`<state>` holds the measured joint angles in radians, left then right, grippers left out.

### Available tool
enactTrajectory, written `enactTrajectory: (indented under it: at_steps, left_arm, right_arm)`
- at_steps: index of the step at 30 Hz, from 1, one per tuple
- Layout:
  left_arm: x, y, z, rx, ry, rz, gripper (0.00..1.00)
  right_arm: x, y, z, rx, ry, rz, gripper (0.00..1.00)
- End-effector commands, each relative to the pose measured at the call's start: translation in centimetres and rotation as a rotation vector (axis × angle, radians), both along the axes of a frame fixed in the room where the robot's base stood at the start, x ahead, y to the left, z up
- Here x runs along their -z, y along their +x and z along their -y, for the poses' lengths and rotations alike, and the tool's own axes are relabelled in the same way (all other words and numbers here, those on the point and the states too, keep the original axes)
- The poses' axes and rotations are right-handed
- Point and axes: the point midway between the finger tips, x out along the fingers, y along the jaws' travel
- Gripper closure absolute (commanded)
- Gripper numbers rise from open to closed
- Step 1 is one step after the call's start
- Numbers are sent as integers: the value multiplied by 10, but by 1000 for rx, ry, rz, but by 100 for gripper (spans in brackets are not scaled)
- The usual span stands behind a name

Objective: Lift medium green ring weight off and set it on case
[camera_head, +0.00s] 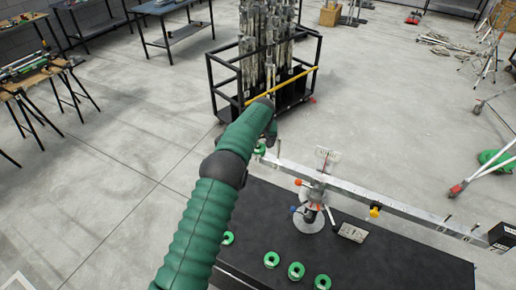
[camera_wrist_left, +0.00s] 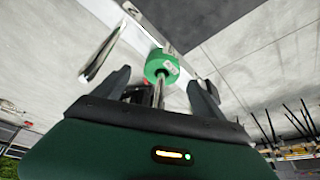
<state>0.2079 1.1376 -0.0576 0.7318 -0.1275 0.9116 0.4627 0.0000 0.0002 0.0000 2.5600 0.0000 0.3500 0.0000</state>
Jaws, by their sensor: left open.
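A green ring weight (camera_head: 259,150) is at the left end of a long metal beam (camera_head: 345,183) in the head view. The left wrist view shows the green ring (camera_wrist_left: 160,63) on a metal peg, just beyond and between my spread fingertips. My left gripper (camera_wrist_left: 158,82) is open and does not hold the ring; its fingers are partly hidden by my arm in the head view. The black case (camera_head: 350,270) lies below the beam, with several green rings (camera_head: 296,270) on its front part. My right gripper is not in view.
A stand with a round base (camera_head: 309,219) and an orange knob supports the beam on the case. A yellow item (camera_head: 375,210) hangs along the beam and a black block (camera_head: 502,236) is at its right end. A black cart (camera_head: 225,88) with poles stands behind.

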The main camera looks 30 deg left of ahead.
Motion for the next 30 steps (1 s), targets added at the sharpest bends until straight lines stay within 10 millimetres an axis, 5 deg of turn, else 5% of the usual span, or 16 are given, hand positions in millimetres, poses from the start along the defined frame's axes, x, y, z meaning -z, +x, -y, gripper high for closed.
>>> enactTrajectory:
  at_steps: [6, 15, 30]
  left_arm:
    - [36, 5, -8, 0, -1, -3, 19]
    - [44, 8, -9, 0, -1, -2, 19]
    - [44, 7, -9, -1, 0, -4, 83]
  right_arm:
    - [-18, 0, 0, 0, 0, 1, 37]
    - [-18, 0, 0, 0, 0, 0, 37]
    - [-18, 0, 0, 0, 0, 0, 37]
